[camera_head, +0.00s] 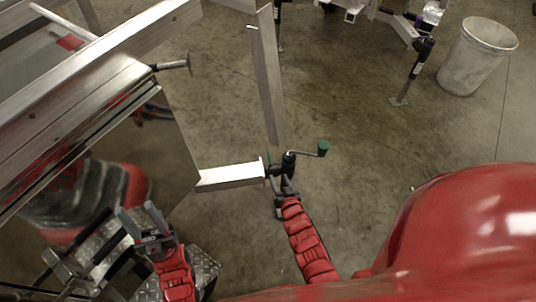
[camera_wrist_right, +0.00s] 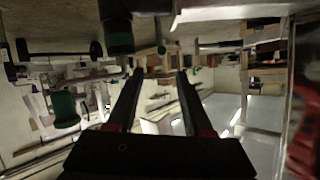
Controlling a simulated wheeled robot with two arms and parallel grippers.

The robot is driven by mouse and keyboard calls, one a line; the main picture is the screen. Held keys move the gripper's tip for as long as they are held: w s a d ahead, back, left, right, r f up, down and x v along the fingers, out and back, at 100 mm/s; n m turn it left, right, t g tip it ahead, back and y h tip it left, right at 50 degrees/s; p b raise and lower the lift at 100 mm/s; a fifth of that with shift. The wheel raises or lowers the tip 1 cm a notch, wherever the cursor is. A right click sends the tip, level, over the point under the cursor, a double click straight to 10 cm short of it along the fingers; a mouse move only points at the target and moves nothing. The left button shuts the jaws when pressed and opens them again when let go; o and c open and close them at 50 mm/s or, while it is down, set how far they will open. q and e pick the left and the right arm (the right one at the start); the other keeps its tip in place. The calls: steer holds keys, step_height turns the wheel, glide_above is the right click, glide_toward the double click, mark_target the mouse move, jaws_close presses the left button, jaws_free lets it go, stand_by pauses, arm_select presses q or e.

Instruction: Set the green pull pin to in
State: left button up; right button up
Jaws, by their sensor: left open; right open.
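A trailer jack (camera_head: 289,160) with a black post stands at the end of a silver trailer beam. A small green part (camera_head: 270,158), which looks like the green pull pin, shows at its left side; its in or out position is too small to tell. A crank with a green knob (camera_head: 323,147) sticks out to the right. My right gripper (camera_head: 286,184) is just below the jack, open. In the right wrist view its fingers (camera_wrist_right: 160,74) are apart with nothing between them; a small green spot (camera_wrist_right: 161,49) shows beyond. My left gripper (camera_head: 141,218) is open and empty at lower left.
The silver trailer beam (camera_head: 230,176) runs left from the jack to the trailer's shiny side panel (camera_head: 150,150). A diamond-plate step (camera_head: 190,270) is by my left arm. A white bucket (camera_head: 478,58) stands at upper right. The concrete floor right of the jack is clear.

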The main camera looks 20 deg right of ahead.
mark_target(270, 158)
steer(key=b+x, duration=0.4)
steer(key=x, duration=1.1)
steer(key=shift+w+a+b, duration=0.15)
steer(key=shift+w+b, duration=0.2)
steer(key=shift+w+f, duration=0.15)
steer(key=shift+w, duration=0.35)
jaws_close()
stand_by(0.3)
